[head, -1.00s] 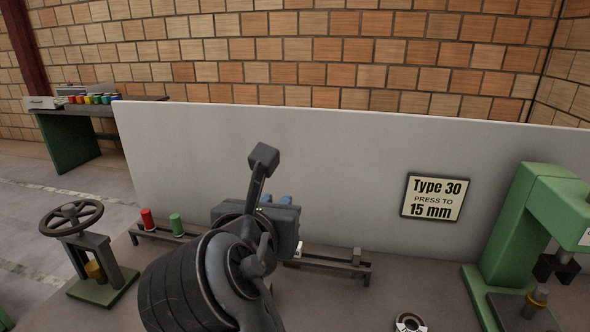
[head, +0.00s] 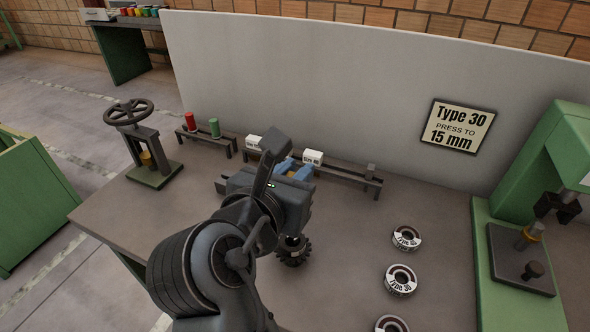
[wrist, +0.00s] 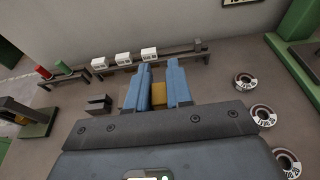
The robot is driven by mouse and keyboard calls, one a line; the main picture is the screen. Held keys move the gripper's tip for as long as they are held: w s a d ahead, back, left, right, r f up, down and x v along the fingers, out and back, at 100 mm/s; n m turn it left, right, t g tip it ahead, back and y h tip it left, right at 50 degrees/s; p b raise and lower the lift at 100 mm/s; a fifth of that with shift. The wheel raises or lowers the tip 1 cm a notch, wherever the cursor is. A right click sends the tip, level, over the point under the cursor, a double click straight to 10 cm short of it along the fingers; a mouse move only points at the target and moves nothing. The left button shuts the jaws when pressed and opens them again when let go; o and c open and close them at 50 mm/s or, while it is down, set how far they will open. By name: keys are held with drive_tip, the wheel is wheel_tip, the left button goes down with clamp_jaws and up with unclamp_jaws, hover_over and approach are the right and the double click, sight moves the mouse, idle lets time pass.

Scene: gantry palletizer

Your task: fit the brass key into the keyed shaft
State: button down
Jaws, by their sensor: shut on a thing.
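My gripper (wrist: 159,76) has two blue fingers, seen reaching over the bench in the wrist view. They are shut on the brass key (wrist: 159,95), a small yellow block showing between them. In the head view my gripper (head: 294,171) is mostly behind my wrist, and the key is too small to tell. A dark toothed gear (head: 292,251) sits by my wrist in the head view, partly covered. A dark notched block (wrist: 98,104) stands left of the fingers in the wrist view. I cannot clearly make out the keyed shaft.
A low rail (head: 340,172) with white blocks runs behind the gripper, before a grey panel. Red and green cylinders and a handwheel press (head: 150,150) are left. Three ring parts (head: 401,280) and a green press (head: 490,250) are right. Bare bench lies between.

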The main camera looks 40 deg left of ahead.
drive_tip(key=shift+f+b, duration=0.8)
drive_tip(key=shift+f, duration=2.1)
drive_tip(key=shift+p, duration=0.8)
drive_tip(key=shift+f+b, duration=0.95)
drive_tip(key=shift+f, duration=1.8)
drive_tip(key=c, duration=0.9)
unclamp_jaws()
drive_tip(key=shift+c, duration=0.2)
drive_tip(key=shift+s, duration=0.1)
drive_tip(key=v, duration=0.7)
drive_tip(key=shift+s+r+b, duration=0.15)
drive_tip(key=shift+s+b, duration=0.15)
